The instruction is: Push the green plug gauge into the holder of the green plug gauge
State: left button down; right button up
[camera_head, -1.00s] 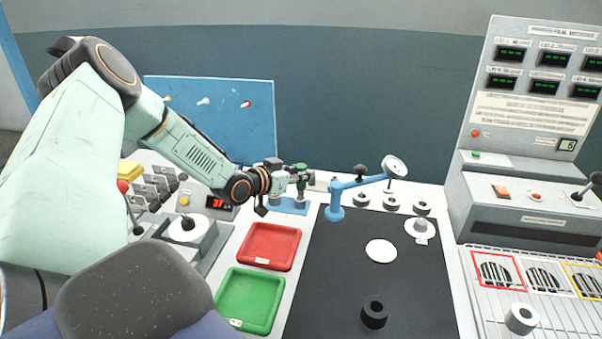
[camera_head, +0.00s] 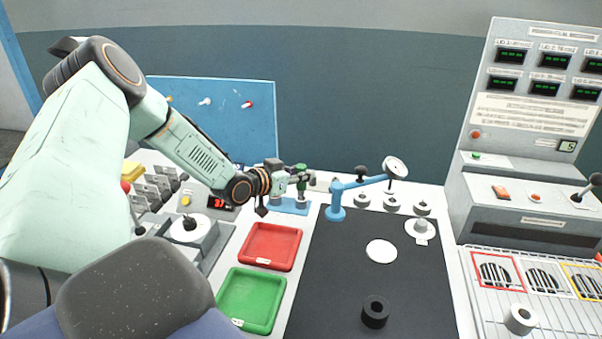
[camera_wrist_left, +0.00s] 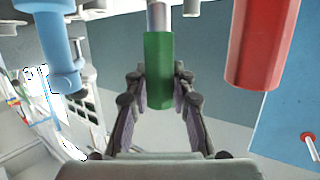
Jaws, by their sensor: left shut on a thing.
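The green plug gauge (camera_head: 301,168) stands about upright at the blue holder block (camera_head: 290,208), behind the trays. My left gripper (camera_head: 304,181) is shut on its green handle. In the left wrist view, the green handle (camera_wrist_left: 158,68) lies between the two fingers, with a grey metal pin (camera_wrist_left: 159,14) running out of its end. The pin's far end is out of that view, so I cannot tell how deep it sits in the holder. A red plug gauge (camera_wrist_left: 262,45) stands beside the green one. My right gripper is not in view.
A blue dial gauge stand (camera_head: 336,212) is close on the right. Red (camera_head: 270,247) and green (camera_head: 252,300) trays are in front. A black mat (camera_head: 340,280) holds a dark ring (camera_head: 375,313) and a white disc (camera_head: 381,251). A blue board (camera_head: 240,120) stands behind.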

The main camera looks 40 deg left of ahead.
aim_at(297, 185)
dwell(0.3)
pick_arm(q)
jog(key=shift+f, duration=0.1)
jog(key=shift+f, duration=0.15)
jog(key=shift+f+b, duration=0.3)
jog(key=shift+f+b, duration=0.65)
jog(key=shift+f, duration=0.05)
dwell(0.8)
jog(key=shift+f, duration=0.45)
dwell(0.4)
jog(key=c, duration=1.1)
grip_release()
